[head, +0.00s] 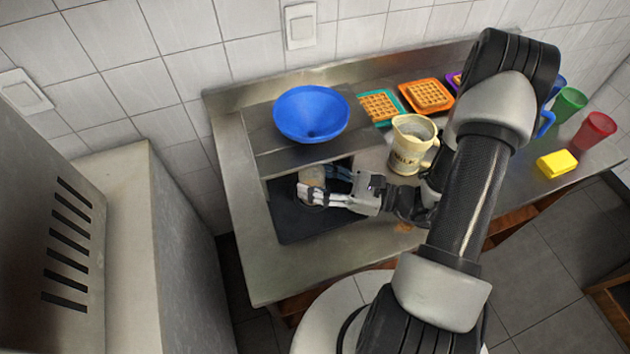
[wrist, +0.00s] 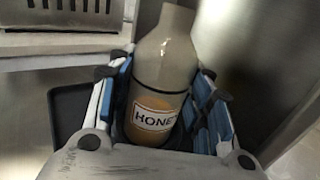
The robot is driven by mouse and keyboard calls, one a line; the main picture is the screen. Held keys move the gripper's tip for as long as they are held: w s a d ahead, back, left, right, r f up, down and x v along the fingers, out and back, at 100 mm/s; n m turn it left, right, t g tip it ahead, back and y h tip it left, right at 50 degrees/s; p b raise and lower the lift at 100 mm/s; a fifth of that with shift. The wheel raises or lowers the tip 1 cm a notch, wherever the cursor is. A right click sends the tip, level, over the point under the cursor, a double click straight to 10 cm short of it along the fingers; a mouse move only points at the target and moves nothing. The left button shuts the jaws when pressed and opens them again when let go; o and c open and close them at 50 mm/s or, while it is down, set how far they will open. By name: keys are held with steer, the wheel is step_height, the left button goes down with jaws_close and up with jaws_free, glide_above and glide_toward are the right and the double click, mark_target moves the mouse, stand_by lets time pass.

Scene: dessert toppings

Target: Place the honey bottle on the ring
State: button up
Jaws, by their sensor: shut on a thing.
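In the head view my gripper (head: 318,194) is shut on the bottle (head: 312,177), just at the front of the low shelf and over the black mat (head: 290,226). The bottle's lower part is hidden by the fingers. I cannot make out a ring in either view; the bottle, my gripper or the shelf may cover it.
A metal shelf (head: 275,160) carries a blue bowl (head: 311,113) above the mat. A cream pitcher (head: 411,143) stands right of my gripper. Waffles on coloured plates (head: 403,87) lie behind it. A yellow sponge (head: 556,164) and coloured cups (head: 594,133) are at the right.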

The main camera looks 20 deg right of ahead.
steer(key=shift+r, duration=0.1)
steer(key=o, duration=1.3)
steer(key=shift+r, duration=0.1)
steer(key=p+v, duration=0.2)
steer(key=v, duration=1)
steer(key=shift+s+p, duration=0.1)
steer(key=shift+p, duration=0.3)
